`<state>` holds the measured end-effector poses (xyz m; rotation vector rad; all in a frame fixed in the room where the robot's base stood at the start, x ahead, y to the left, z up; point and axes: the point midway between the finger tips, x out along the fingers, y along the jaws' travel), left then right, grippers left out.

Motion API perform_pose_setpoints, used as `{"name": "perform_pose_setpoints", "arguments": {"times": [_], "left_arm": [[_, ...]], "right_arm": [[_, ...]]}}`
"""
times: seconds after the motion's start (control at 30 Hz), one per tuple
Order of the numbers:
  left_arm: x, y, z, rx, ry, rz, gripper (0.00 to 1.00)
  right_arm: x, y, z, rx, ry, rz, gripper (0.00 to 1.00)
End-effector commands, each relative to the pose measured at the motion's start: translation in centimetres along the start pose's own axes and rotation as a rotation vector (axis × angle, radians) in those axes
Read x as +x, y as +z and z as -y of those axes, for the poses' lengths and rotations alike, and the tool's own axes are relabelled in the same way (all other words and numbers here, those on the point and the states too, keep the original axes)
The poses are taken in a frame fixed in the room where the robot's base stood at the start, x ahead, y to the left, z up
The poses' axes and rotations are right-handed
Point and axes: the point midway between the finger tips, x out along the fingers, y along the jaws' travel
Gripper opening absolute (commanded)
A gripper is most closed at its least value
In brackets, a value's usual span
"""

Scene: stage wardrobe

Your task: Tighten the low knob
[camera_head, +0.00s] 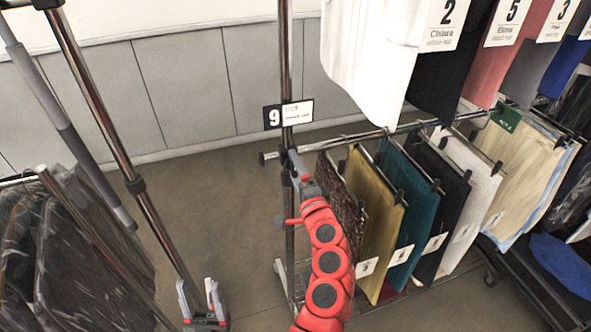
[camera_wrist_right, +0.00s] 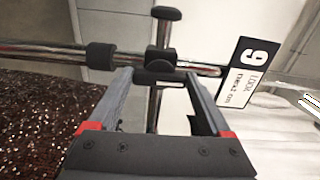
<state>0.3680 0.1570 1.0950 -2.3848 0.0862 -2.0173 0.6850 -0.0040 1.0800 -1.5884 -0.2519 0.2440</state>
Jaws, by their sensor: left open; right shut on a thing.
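A chrome upright post (camera_head: 286,60) of the garment rack carries a black clamp joint (camera_wrist_right: 160,58) where the lower rail (camera_wrist_right: 40,50) crosses it. A dark piece (camera_wrist_right: 158,77) at this joint, apparently the low knob, sits between the fingertips of my right gripper (camera_wrist_right: 157,74), which is shut on it. Its front is partly hidden by the fingers. My left gripper (camera_head: 198,286) is open and empty, low over the floor at the bottom.
A number 9 tag (camera_head: 272,117) hangs on the post just above the joint; it is close right of my fingers in the wrist view (camera_wrist_right: 236,75). Folded trousers (camera_head: 372,215) hang right of the post. Bagged garments (camera_head: 75,265) stand at left. Floor between is clear.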

Motion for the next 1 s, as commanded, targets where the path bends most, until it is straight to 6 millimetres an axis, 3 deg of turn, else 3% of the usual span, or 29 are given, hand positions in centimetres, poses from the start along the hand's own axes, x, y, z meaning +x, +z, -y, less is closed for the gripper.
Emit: {"name": "perform_pose_setpoints", "arguments": {"times": [0.63, 0.67, 0.7, 0.73, 1.0], "left_arm": [[0.05, -0.01, 0.00, 0.000, 0.000, 0.000, 0.56], [0.04, -0.01, 0.00, 0.000, 0.000, 0.000, 0.56], [0.05, -0.01, 0.00, 0.000, 0.000, 0.000, 0.56], [0.04, -0.01, 0.00, 0.000, 0.000, 0.000, 0.56], [0.02, -0.01, 0.00, 0.000, 0.000, 0.000, 0.56]], "right_arm": [[-0.02, -0.09, 0.05, 0.049, -0.001, -0.002, 0.27], [-0.02, -0.10, 0.05, 0.049, -0.002, -0.002, 0.88], [-0.02, -0.08, 0.04, 0.049, -0.001, -0.002, 0.95], [-0.02, -0.08, 0.03, 0.049, -0.001, -0.002, 1.00], [-0.10, -0.03, 0.00, 0.047, -0.001, -0.001, 1.00]]}}
